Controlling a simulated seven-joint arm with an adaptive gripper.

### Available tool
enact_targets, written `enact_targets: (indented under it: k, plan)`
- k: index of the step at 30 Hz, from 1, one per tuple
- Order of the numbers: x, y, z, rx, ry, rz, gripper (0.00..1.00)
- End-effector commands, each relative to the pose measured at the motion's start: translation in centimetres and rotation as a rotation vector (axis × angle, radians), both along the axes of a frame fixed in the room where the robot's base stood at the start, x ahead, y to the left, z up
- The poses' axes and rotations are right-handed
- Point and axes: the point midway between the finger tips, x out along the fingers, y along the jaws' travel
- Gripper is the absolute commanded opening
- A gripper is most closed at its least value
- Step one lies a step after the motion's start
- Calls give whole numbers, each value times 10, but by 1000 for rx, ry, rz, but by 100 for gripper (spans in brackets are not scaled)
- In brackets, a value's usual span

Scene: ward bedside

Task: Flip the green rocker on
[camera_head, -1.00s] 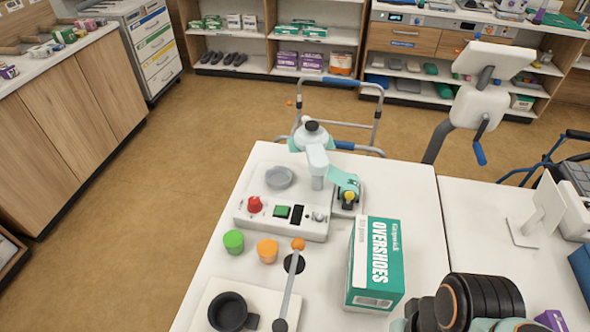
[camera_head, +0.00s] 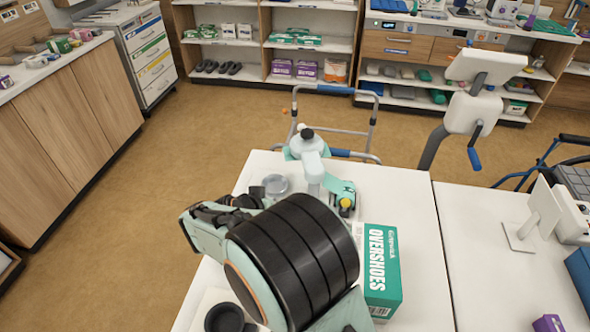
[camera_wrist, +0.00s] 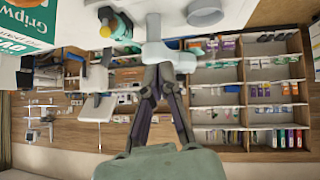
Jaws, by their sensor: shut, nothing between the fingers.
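The green rocker is not visible now. My arm covers its place on the white control panel in the head view, and it does not show in the wrist view. My gripper (camera_wrist: 158,72) is shut and empty in the wrist view, with its dark fingers together. In the head view my arm reaches over the panel area, left of the overshoes box. The gap between the fingertips and the rocker cannot be seen.
The green and white overshoes box (camera_head: 381,270) stands right of my arm. A teal dispenser (camera_head: 341,197), a grey dish (camera_head: 275,184) and a pale upright stand (camera_head: 314,175) are behind it. A black mug (camera_head: 226,318) is at the front. The right table (camera_head: 480,260) has clear room.

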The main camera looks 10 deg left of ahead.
Motion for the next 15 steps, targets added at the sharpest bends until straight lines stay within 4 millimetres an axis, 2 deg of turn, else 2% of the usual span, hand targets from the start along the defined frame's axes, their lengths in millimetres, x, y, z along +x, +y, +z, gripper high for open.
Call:
enact_targets:
  k: [2, 5, 15]
  plan:
    - [-12, 14, -15, -26, 24, 41, 0]
    - [-20, 24, -19, -33, 30, 68, 0]
    - [-20, 25, -19, -32, 30, 73, 0]
